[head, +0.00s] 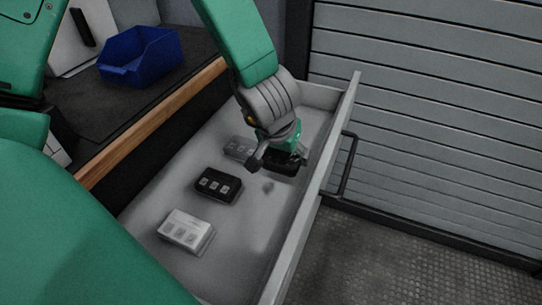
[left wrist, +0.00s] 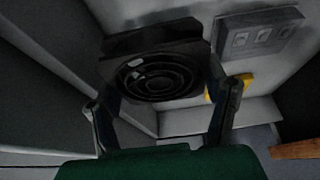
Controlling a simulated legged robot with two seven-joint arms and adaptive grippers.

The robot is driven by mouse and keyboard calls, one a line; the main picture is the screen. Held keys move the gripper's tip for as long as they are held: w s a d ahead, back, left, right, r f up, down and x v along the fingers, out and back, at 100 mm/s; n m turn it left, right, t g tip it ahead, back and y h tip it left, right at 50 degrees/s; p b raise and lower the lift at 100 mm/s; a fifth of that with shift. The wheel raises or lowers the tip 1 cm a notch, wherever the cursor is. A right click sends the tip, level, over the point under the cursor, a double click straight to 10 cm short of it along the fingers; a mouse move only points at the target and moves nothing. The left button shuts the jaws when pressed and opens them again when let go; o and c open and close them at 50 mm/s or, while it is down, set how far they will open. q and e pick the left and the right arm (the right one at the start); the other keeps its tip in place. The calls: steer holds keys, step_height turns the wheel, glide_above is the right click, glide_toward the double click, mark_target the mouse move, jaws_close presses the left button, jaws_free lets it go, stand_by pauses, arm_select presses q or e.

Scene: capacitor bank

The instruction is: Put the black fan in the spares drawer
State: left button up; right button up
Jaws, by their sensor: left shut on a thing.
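The black fan (head: 286,164) is a dark square block inside the outline of the open grey spares drawer (head: 238,246), near its far end. In the left wrist view the fan (left wrist: 155,72) shows its round ringed grille between the two fingers. My left gripper (head: 277,152) reaches down into the drawer and is shut on the fan. A soft shadow lies on the drawer floor below and left of the fan, which seems to hang a little above it; the exact gap is hard to tell. My right gripper is not in view.
In the drawer lie a grey module (head: 240,147), a black module (head: 217,186) and a white module (head: 186,231). The drawer front has a handle (head: 346,168). A blue bin (head: 140,56) stands on the wood-edged bench. The near right drawer floor is bare.

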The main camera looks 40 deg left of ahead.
mark_target(283, 179)
arm_select(q)
step_height(283, 179, down, 7)
steer(key=b, duration=0.3)
steer(key=shift+r+b, duration=0.1)
steer(key=shift+b, duration=0.25)
steer(key=shift+r, duration=0.15)
steer(key=o, duration=0.9)
steer(key=p+v, duration=0.6)
steer(key=v, duration=0.4)
steer(key=shift+s+r+p, duration=0.15)
steer(key=shift+r+p, duration=0.2)
steer(key=shift+s+d+r+p, duration=0.1)
steer(key=shift+s+r+p, duration=0.2)
steer(key=shift+r, duration=0.25)
